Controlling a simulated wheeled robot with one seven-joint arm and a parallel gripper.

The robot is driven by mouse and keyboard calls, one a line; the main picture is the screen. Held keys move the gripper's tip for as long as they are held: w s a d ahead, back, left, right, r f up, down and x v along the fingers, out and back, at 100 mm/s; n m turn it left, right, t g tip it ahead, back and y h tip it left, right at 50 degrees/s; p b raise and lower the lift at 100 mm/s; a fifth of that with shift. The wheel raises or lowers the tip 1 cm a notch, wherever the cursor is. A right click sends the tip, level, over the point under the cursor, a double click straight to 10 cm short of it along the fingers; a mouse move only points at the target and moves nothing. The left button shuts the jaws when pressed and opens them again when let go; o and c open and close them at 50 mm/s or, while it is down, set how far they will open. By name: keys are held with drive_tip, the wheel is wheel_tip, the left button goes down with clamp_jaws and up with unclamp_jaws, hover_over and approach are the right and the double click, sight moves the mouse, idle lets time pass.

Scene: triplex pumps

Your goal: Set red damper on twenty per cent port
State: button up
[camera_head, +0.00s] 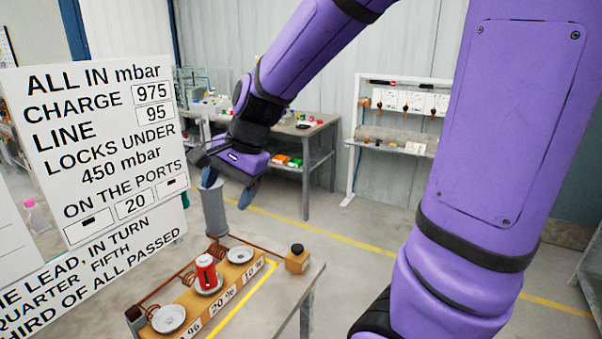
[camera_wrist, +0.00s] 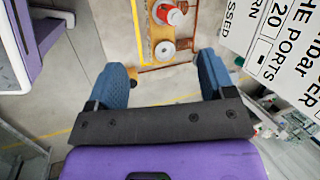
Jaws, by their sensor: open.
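The red damper (camera_head: 206,270), a red cylinder with a white top, stands upright on the middle port plate (camera_head: 209,289), behind the label "20 %" (camera_head: 222,303). It also shows at the top of the wrist view (camera_wrist: 170,14). The port at the right (camera_head: 240,254), labelled "10 %", is empty. The port at the left (camera_head: 168,318) is empty and its label is partly cut off. My gripper (camera_head: 228,187) is open and empty, above and behind the ports, apart from the damper. In the wrist view its blue fingers (camera_wrist: 166,70) are spread wide.
A grey cylinder (camera_head: 215,213) stands at the table's back. A brown block with a black knob (camera_head: 297,258) sits near the right edge. A large sign (camera_head: 100,150) reads charge 975, line 95, ports 20 in the middle and dashes either side. Copper coils lie behind the ports.

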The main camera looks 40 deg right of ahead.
drive_tip(key=s+d+r+n+t+h, duration=0.1)
drive_tip(key=s+r+n, duration=0.3)
drive_tip(key=s+n, duration=0.2)
drive_tip(key=s+d+r+n+t+h, duration=0.1)
drive_tip(key=s+d+r+n+h, duration=0.1)
drive_tip(key=s+n, duration=0.4)
drive_tip(key=s+r, duration=0.1)
drive_tip(key=s, duration=0.3)
drive_tip(key=shift+s+d+r+h, duration=0.25)
drive_tip(key=shift+s+r+h, duration=0.05)
drive_tip(key=shift+s+r, duration=0.1)
